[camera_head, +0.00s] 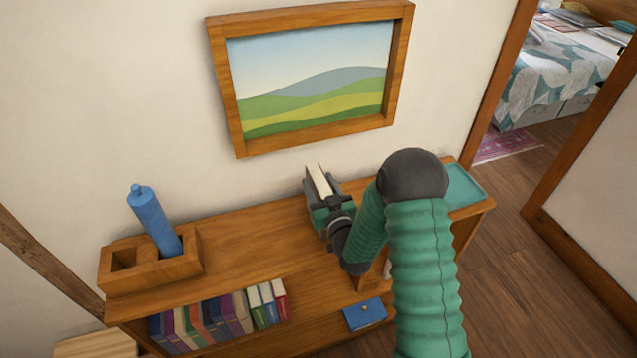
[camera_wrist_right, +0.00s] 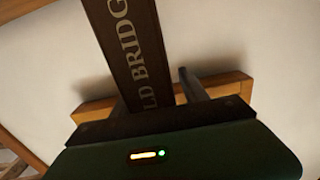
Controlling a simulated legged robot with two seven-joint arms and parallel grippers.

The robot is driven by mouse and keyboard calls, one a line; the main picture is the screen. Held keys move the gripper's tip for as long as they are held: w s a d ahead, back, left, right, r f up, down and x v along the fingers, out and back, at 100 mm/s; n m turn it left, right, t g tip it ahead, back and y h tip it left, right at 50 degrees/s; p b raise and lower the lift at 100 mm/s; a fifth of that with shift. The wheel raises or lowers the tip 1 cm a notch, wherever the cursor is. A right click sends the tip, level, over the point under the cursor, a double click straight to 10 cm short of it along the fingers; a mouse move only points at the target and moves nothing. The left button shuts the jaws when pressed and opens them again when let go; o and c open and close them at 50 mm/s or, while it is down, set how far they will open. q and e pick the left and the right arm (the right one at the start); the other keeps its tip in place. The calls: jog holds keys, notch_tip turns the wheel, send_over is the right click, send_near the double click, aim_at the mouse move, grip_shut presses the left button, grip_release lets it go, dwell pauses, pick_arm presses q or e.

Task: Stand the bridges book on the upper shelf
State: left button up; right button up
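My right gripper (camera_head: 322,197) is over the upper shelf (camera_head: 255,235), near the wall. It is shut on the bridges book (camera_head: 319,180), whose pale page edge shows between the fingers in the head view. In the right wrist view the book (camera_wrist_right: 140,55) shows a dark brown spine with the letters "LD BRIDG", rising from between the fingers. The gripper hides the book's lower part, so I cannot tell whether it touches the shelf. My left gripper is in neither view.
A wooden holder (camera_head: 150,278) with a blue bottle (camera_head: 153,220) stands at the shelf's left end. A teal tray (camera_head: 463,187) lies at the right end. Several books (camera_head: 215,318) and a blue box (camera_head: 365,313) are on the lower shelf. A framed picture (camera_head: 310,85) hangs above.

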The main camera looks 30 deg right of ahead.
jog(key=shift+o, duration=0.2)
jog(key=shift+s, duration=0.1)
jog(key=shift+d, duration=0.2)
jog(key=shift+s+f, duration=0.15)
jog(key=shift+s, duration=0.1)
jog(key=p+v, duration=0.4)
jog(key=v, duration=0.7)
jog(key=shift+s, duration=0.2)
jog(key=shift+a, duration=0.25)
